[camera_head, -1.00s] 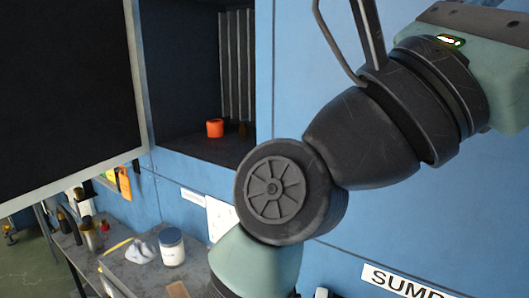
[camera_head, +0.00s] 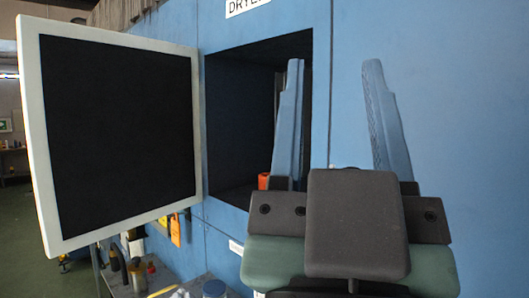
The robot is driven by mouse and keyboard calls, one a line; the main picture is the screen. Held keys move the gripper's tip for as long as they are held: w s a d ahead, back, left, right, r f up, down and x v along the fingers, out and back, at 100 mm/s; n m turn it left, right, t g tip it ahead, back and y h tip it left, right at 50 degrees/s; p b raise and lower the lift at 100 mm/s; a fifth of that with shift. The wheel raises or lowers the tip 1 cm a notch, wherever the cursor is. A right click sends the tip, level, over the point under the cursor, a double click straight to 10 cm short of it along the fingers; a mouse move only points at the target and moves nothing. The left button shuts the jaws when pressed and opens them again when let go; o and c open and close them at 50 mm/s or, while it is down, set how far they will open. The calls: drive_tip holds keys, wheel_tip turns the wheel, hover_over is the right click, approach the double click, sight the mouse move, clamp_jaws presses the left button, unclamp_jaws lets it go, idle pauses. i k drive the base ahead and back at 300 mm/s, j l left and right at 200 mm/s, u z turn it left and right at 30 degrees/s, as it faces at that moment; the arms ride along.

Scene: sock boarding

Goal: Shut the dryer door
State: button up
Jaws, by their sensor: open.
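The dryer door (camera_head: 118,135) is a black panel with a white frame. It stands wide open, swung out to the left of the dryer opening (camera_head: 236,125) in the blue wall. A label reading "DRYE" (camera_head: 247,5) is cut off above the opening. My gripper (camera_head: 332,75) is at the right, its two blue-grey fingers pointing up and spread wide with nothing between them. Its left finger overlaps the right part of the opening in the picture. It is apart from the door. An orange object (camera_head: 263,181) inside the dryer is partly hidden behind my gripper.
Orange and yellow tags (camera_head: 175,230) hang under the door's edge. Blue wall (camera_head: 470,120) fills the right side. Floor shows at far left.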

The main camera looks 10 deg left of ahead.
sight(111, 118)
drive_tip(key=j+z, duration=0.35)
drive_tip(key=j, duration=0.25)
drive_tip(key=j+z, duration=0.35)
drive_tip(key=j, duration=0.2)
drive_tip(key=k+j+z, duration=0.15)
drive_tip(key=j+z, duration=0.2)
drive_tip(key=j, duration=0.2)
drive_tip(key=k+j, duration=0.1)
drive_tip(key=j, duration=0.3)
drive_tip(key=k+j, duration=0.1)
drive_tip(key=j, duration=0.25)
drive_tip(key=k+j, duration=0.1)
drive_tip(key=j, duration=0.3)
drive_tip(key=k+j+z, duration=0.1)
drive_tip(key=j, duration=0.3)
drive_tip(key=k+j, duration=0.1)
drive_tip(key=j, duration=0.25)
drive_tip(key=k+j, duration=0.15)
drive_tip(key=j, duration=0.25)
drive_tip(key=k+j, duration=0.1)
drive_tip(key=j, duration=0.3)
